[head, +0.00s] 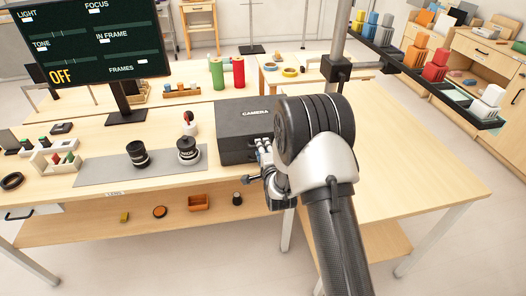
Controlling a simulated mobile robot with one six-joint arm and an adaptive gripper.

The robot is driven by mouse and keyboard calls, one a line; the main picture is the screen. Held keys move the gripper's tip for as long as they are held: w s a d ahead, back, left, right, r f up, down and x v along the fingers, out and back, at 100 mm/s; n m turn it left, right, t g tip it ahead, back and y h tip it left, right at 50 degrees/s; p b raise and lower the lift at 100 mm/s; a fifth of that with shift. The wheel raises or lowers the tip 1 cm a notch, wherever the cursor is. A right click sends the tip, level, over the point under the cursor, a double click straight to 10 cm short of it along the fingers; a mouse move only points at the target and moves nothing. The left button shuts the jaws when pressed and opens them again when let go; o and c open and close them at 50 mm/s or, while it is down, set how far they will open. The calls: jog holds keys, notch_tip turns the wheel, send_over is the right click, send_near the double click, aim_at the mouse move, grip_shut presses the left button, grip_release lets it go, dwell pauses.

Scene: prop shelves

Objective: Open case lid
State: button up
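A dark grey case (232,134) with "CAMERA" written on its top stands on the wooden table in the head view. Its lid (238,112) looks closed. My arm reaches in from the bottom right and covers the right part of the case. My gripper (264,150) is at the front right of the case, close to its front face. I cannot tell whether it touches the case. The fingertips are small and partly hidden by the wrist, so their opening is unclear.
Green and red rolls (238,72) are behind the case. A dark post clamp (336,69) rises behind my arm. The table's right part is clear.

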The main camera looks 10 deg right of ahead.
jog(key=shift+w, duration=0.25)
jog(key=shift+c, duration=0.5)
grip_shut()
